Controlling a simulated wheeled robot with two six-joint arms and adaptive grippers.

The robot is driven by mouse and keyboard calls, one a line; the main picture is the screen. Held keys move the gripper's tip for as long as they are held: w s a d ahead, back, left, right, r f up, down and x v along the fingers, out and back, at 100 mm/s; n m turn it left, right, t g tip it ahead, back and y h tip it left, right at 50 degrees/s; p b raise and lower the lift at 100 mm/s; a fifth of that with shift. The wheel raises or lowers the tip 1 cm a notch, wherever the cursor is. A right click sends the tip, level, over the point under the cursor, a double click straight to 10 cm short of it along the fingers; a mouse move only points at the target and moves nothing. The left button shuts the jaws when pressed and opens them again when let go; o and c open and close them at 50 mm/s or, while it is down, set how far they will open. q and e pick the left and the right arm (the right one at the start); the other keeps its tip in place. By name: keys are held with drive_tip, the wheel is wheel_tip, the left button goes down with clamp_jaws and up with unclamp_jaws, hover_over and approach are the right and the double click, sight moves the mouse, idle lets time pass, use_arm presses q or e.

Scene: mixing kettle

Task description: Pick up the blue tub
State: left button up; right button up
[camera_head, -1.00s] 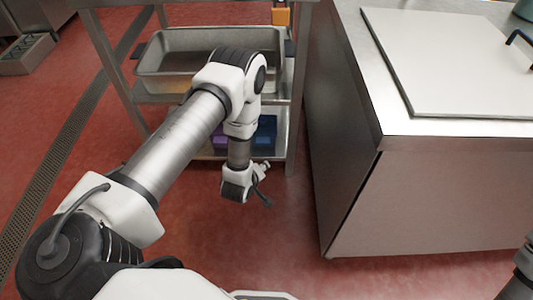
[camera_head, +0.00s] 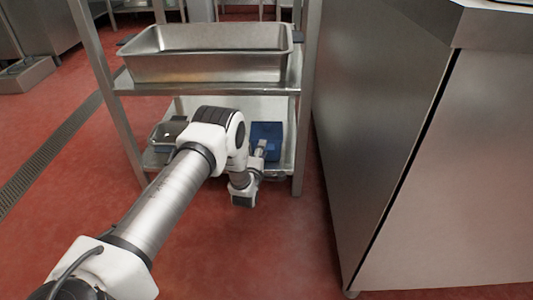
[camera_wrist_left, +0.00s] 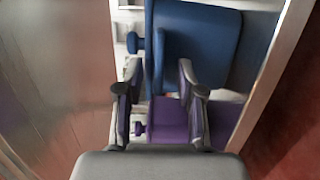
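The blue tub (camera_head: 267,137) is on the lower shelf of the steel rack, near its right post. In the left wrist view the blue tub (camera_wrist_left: 205,38) fills the upper middle, with a small blue knob at its left. My left gripper (camera_head: 262,147) reaches in low at the front of the shelf, close to the tub. Contact cannot be told. My right gripper is out of view.
A purple tub (camera_wrist_left: 170,118) shows between and below my left fingers in the wrist view. A large steel pan (camera_head: 205,55) stands on the shelf above. A steel cabinet (camera_head: 385,130) stands right of the rack. Red floor lies open in front.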

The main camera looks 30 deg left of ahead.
use_arm(q)
drive_tip(key=shift+w+a+f, duration=0.1)
drive_tip(key=shift+w, duration=0.35)
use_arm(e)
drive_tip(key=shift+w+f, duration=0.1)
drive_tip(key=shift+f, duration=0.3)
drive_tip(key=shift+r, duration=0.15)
use_arm(q)
drive_tip(key=shift+r, duration=0.25)
clamp_jaws()
unclamp_jaws()
drive_tip(key=shift+f, duration=0.25)
drive_tip(key=shift+s, duration=0.1)
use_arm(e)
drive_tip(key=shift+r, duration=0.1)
